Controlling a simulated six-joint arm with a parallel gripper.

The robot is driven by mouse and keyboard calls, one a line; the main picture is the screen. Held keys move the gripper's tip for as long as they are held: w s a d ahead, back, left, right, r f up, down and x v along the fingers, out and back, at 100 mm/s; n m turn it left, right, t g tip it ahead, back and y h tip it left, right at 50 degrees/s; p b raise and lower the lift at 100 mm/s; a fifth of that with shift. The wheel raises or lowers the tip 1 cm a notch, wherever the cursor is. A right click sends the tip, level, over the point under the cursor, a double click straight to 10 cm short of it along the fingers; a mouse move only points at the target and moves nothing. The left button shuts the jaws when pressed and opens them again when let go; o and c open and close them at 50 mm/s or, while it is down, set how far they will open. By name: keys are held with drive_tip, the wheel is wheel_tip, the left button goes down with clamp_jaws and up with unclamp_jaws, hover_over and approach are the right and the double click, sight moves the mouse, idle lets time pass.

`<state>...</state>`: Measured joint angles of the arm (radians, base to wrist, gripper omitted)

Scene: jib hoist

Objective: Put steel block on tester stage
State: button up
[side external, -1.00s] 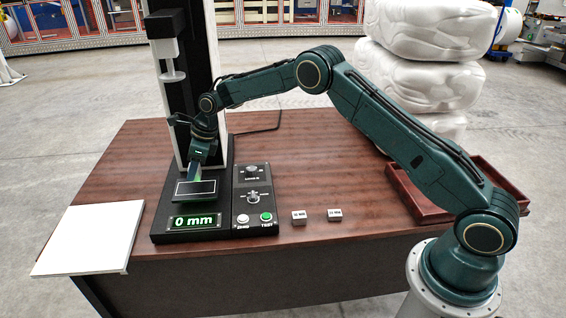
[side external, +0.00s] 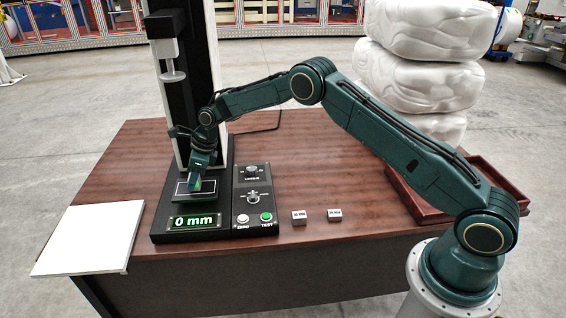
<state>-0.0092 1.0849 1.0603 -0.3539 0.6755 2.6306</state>
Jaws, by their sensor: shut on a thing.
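The tester stage (side external: 183,194) is a dark flat plate with a white outline, at the foot of the tester column on the left of the table. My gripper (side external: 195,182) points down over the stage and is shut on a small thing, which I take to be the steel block. The block is mostly hidden by the fingers and too small to see clearly. I cannot tell whether it touches the stage. The tester display (side external: 193,221) in front of the stage reads 0 mm in green.
A control panel (side external: 253,200) with knobs and buttons stands right of the stage. Two small labelled blocks (side external: 299,217) lie on the table to its right. The tester's column and pressing head (side external: 172,66) rise behind and above. A white board (side external: 88,238) lies left; a reddish tray (side external: 402,190) lies right.

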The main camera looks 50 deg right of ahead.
drive_tip(key=o, duration=1.2)
drive_tip(key=shift+f, duration=0.15)
drive_tip(key=shift+o, duration=0.2)
drive_tip(key=v, duration=1.2)
drive_tip(key=shift+r, duration=0.2)
